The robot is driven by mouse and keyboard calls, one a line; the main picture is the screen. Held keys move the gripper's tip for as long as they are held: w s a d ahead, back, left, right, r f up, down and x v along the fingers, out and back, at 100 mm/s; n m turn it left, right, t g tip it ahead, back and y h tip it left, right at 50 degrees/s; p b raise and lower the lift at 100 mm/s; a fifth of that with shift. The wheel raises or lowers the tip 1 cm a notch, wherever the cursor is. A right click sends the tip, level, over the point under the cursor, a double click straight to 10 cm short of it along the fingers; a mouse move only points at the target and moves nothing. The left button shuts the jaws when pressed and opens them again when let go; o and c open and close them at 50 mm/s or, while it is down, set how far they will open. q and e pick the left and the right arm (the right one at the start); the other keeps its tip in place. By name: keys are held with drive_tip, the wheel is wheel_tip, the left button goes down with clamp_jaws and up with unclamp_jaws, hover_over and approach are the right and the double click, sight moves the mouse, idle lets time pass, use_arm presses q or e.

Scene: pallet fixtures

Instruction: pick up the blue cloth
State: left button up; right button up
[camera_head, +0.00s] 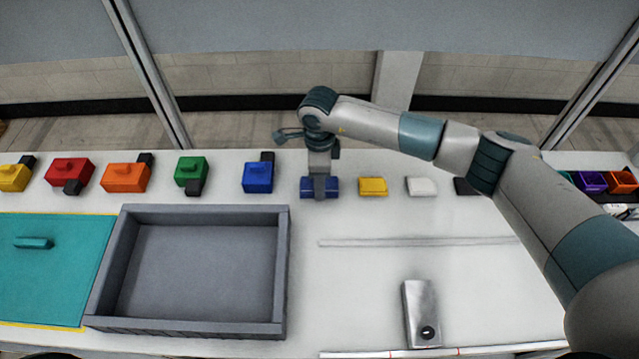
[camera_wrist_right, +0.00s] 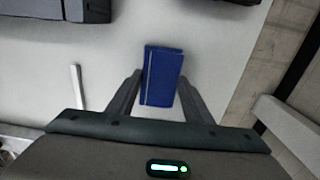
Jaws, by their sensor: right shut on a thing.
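The blue cloth is a folded dark blue block on the white table, showing on both sides of my gripper in the head view (camera_head: 333,188) and whole in the right wrist view (camera_wrist_right: 162,72). My right gripper (camera_head: 320,188) reaches down over it from above, and its fingers (camera_wrist_right: 160,84) are shut on the cloth from both sides in the wrist view. The gripper hides the cloth's middle in the head view. I cannot tell any gap between cloth and table. My left gripper is not in view.
A yellow cloth (camera_head: 373,186), a white one (camera_head: 421,186) and a black one (camera_head: 467,187) lie to the right. A blue box (camera_head: 258,178) stands close on the left, with several coloured boxes beyond. A grey tray (camera_head: 283,270) is at front left. A metal block (camera_head: 420,305) lies front right.

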drive_tip(key=r+b, duration=0.2)
drive_tip(key=r, duration=0.1)
drive_tip(key=shift+d, duration=0.35)
drive_tip(key=s+d+r+b, duration=0.4)
drive_tip(key=d+r, duration=0.3)
drive_tip(key=d, duration=0.3)
drive_tip(key=shift+s+b, duration=0.3)
drive_tip(key=shift+b, duration=0.05)
drive_tip(key=shift+o, duration=1.4)
drive_tip(key=shift+c, duration=0.5)
